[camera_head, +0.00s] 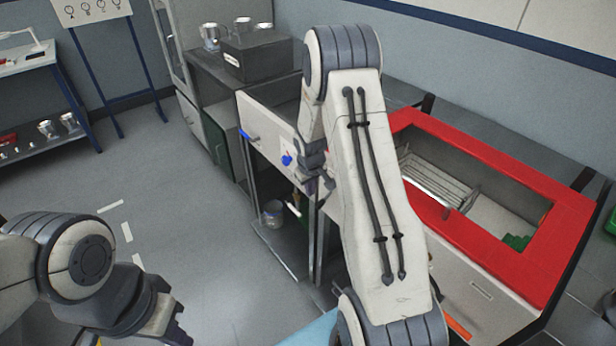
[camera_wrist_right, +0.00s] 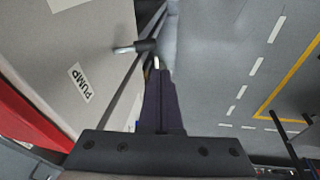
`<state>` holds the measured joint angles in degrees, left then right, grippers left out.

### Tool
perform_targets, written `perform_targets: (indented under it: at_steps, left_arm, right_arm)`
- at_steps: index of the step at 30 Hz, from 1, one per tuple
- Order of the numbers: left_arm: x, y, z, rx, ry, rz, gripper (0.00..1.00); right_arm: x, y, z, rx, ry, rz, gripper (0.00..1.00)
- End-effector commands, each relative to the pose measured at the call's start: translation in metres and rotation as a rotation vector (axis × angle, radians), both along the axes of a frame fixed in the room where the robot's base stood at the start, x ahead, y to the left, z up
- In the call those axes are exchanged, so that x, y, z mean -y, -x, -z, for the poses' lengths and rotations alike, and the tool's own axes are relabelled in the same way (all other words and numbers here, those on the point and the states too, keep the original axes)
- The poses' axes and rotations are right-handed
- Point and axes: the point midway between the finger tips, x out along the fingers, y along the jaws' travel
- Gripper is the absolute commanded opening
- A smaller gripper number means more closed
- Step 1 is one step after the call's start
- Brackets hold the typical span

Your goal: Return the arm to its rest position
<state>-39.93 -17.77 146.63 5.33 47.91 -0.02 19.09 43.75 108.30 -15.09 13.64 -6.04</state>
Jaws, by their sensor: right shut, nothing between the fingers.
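My right arm (camera_head: 375,190) rises through the middle of the head view and bends over at the top. Its gripper (camera_head: 318,180) hangs partly hidden behind the arm, in front of the machine cabinet. In the right wrist view the right gripper (camera_wrist_right: 160,90) is shut, with its dark fingers together and nothing between them. A short lever with a dark grip (camera_wrist_right: 145,46) lies just beyond the fingertips; I cannot tell whether they touch. My left gripper (camera_head: 172,328) is at the lower left edge, partly cut off, and its jaws cannot be read.
A red-rimmed machine top (camera_head: 500,165) with an open well stands to the right. A white panel labelled PUMP (camera_wrist_right: 78,82) is beside the right gripper. A dark cabinet (camera_head: 258,52) with metal cans stands behind. Open grey floor (camera_head: 180,200) lies to the left.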

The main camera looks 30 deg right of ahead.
Motion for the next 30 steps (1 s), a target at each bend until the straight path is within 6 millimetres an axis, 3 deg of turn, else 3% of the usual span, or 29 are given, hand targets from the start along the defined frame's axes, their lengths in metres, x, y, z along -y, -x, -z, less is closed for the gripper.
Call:
perform_targets:
  at_steps: [3,10,20,23,26,30]
  left_arm:
    - [0.0,0.0,0.005,-0.001,-0.001,0.0,0.0]
    - [0.0,0.0,0.008,-0.001,-0.001,0.0,0.0]
    - [0.0,0.0,0.008,-0.001,-0.001,0.0,0.0]
    - [0.0,0.0,0.008,-0.001,-0.001,0.0,0.0]
    - [0.0,0.0,0.008,-0.001,-0.001,0.0,0.0]
    - [0.0,0.0,0.008,-0.001,-0.001,0.0,0.0]
  right_arm:
    - [-0.006,0.006,-0.028,0.007,0.001,0.001,0.0]
    - [-0.018,0.017,-0.066,0.005,0.001,0.002,0.0]
    - [-0.022,0.021,-0.081,0.002,0.0,0.001,0.0]
    - [-0.032,0.022,-0.086,0.001,-0.003,-0.011,0.0]
    - [-0.066,0.028,-0.099,-0.005,-0.014,-0.055,0.0]
    - [-0.15,0.059,-0.129,-0.031,-0.048,-0.17,0.0]
